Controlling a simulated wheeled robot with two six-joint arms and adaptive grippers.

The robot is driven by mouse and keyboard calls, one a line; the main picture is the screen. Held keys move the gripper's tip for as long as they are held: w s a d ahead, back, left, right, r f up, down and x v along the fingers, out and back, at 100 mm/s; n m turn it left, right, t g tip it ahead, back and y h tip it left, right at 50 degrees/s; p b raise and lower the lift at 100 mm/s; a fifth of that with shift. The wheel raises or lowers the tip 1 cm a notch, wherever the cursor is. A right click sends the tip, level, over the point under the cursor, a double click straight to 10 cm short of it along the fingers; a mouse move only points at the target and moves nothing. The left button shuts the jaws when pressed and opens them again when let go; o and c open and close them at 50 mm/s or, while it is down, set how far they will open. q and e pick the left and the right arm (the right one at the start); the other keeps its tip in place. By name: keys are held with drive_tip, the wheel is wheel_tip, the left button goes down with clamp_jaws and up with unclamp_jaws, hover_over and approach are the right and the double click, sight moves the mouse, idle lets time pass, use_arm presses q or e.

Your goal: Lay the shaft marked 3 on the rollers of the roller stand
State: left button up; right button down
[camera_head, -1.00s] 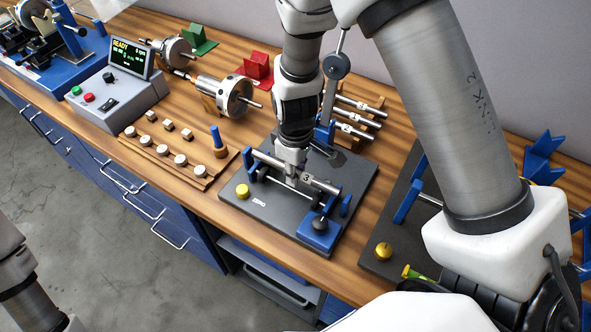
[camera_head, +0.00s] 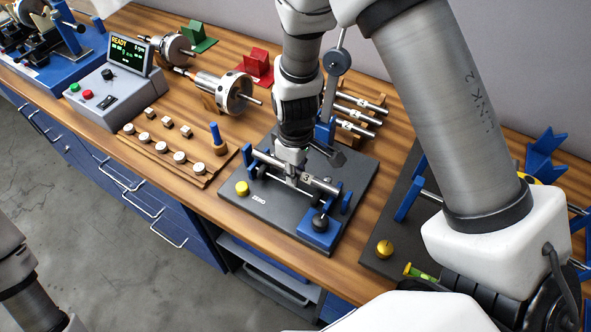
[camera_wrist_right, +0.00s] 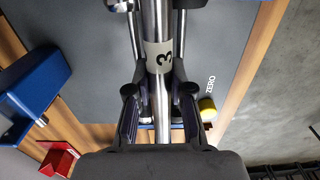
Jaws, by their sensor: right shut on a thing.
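The shaft marked 3 (camera_head: 322,184) is a steel bar with a pale numbered band. My right gripper (camera_head: 291,176) reaches down from above and is shut on the shaft. The rollers are mostly hidden, so I cannot tell whether the shaft touches them. My left gripper is out of view.
Other numbered shafts (camera_head: 355,115) lie on a wooden rack behind the stand. A wooden tray of weights (camera_head: 165,148) and a grey control box (camera_head: 118,92) are to the left. A black-knobbed blue block (camera_head: 319,230) and a yellow knob (camera_head: 242,188) sit on the stand's plate.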

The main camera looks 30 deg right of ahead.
drive_tip(key=shift+f, duration=0.15)
drive_tip(key=c, duration=1)
unclamp_jaws()
drive_tip(key=shift+c, duration=0.2)
wheel_tip(320, 180, up, 9)
drive_tip(key=p, duration=0.8)
